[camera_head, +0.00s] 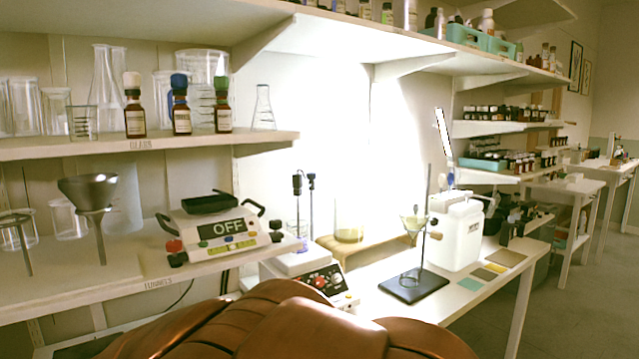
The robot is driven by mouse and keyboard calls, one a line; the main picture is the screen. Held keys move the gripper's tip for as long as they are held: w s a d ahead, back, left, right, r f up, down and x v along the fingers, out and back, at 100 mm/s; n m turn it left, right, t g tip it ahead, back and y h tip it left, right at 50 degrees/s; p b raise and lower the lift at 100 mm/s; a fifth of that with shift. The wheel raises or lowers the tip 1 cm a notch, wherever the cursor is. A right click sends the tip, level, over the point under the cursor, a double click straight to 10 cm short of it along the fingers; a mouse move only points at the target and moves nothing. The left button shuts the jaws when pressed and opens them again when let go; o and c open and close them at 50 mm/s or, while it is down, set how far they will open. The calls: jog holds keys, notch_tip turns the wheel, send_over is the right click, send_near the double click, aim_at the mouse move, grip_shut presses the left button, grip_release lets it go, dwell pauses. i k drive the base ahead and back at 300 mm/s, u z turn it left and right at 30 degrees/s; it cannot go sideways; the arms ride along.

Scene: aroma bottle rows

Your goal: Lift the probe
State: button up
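Two thin upright rods with dark heads stand at the hotplate stirrer in the middle. The left rod (297,187) reaches down to a small glass beaker with bluish content on the stirrer's top. The right rod (311,190) stands close beside it. Which of the two is the probe, I cannot tell for certain. The white stirrer (293,262) has a dark front panel with knobs, partly hidden behind my copper-coloured body. My gripper is not in view.
A scale-like device reading OFF (228,229) sits on the left shelf beside a metal funnel (88,190). Dropper bottles (181,120) and glassware line the shelf above. Right of the stirrer stand a funnel stand (412,287) and a white canister (455,235). Floor is open at right.

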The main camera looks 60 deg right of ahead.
aim_at(298, 184)
jog(key=z, duration=1.35)
